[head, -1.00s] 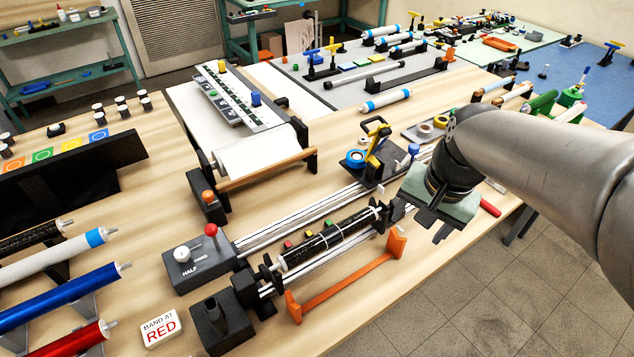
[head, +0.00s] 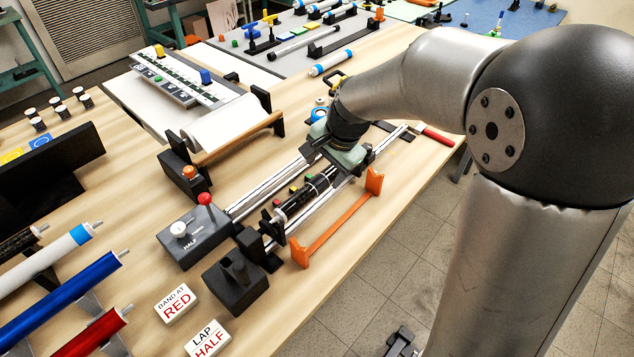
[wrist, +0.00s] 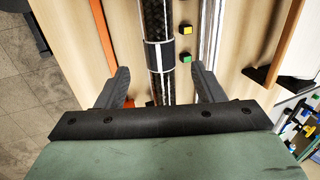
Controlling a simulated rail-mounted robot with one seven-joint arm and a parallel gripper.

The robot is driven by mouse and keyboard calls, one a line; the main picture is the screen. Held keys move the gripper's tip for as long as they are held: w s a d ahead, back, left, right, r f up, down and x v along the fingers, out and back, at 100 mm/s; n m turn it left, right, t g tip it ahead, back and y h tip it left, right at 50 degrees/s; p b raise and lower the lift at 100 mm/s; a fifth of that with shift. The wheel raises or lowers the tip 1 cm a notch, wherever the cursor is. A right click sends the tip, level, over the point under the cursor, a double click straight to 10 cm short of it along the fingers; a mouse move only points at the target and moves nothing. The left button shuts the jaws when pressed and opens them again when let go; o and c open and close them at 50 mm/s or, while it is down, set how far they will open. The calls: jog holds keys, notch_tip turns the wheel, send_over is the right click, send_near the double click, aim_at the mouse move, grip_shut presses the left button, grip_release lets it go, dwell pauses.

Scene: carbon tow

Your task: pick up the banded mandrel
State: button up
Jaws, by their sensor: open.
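The banded mandrel is a black braided tube (head: 297,203) with thin white bands. It lies in the winding fixture between its end supports, along the bright rails (head: 265,190). My gripper (head: 334,164) is over the mandrel's far part and hides that end. In the wrist view the mandrel (wrist: 158,22) runs down between the two spread fingers of my gripper (wrist: 160,74), with a white-edged dark band just ahead of them. The jaws are open, with a gap visible on each side. Whether the fingertips are level with the tube I cannot tell.
Red, yellow and green blocks (head: 293,190) line the fixture beside the mandrel. An orange bar (head: 335,222) stands on the other side. A control box with a red knob (head: 204,199) is at the near end. Cards read "BAND AT RED" (head: 176,303) and "LAP HALF" (head: 207,338).

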aim_at(320, 180)
jog(key=shift+p+x, duration=0.55)
jog(key=shift+x, duration=2.65)
jog(key=shift+w+d, duration=0.15)
jog(key=shift+w, duration=0.05)
jog(key=c, duration=1.2)
